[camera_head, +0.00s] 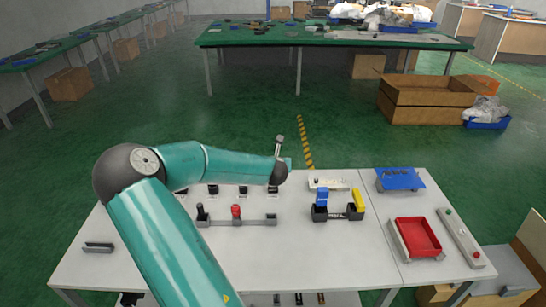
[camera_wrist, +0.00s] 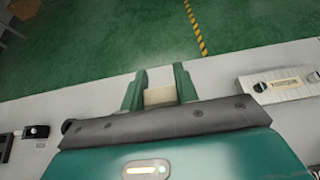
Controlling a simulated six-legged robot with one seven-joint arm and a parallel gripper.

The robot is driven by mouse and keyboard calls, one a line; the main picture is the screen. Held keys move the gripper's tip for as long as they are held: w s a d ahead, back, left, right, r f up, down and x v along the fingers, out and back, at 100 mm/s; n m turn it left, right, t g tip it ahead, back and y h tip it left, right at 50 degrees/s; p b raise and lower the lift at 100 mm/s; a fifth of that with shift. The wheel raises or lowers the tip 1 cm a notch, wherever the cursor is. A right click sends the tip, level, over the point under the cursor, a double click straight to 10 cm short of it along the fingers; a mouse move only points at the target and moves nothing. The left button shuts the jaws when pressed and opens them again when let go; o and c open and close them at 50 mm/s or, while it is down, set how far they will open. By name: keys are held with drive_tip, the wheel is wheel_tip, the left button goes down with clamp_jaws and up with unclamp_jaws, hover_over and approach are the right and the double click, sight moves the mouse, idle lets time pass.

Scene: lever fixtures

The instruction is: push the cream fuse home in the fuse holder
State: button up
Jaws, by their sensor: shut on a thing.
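In the wrist view, my gripper (camera_wrist: 161,80) points down over the far edge of the white table, its two green fingers closed on either side of a small cream block, the cream fuse (camera_wrist: 160,96). The lower part of the fuse is hidden behind the dark bar of my gripper. In the head view my arm's end is above the back of the table, and the fuse is hidden there. The fuse holder cannot be made out in either view, so I cannot tell how the fuse sits in it.
A pale fixture with a black knob (camera_wrist: 282,87) stands to the right; it also shows in the head view (camera_head: 328,184). Blue and yellow levers on a black base (camera_head: 338,212), a red tray (camera_head: 417,238) and a red-knobbed fixture (camera_head: 237,217) occupy the table. Bare table (camera_head: 310,260) lies in front.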

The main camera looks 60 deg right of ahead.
drive_tip(key=shift+f, duration=1.5)
drive_tip(key=shift+f, duration=2.1)
drive_tip(key=o, duration=1.1)
drive_tip(key=v, duration=1.3)
drive_tip(key=shift+s+a+r, duration=0.1)
drive_tip(key=shift+s+a, duration=0.05)
drive_tip(key=shift+a, duration=0.15)
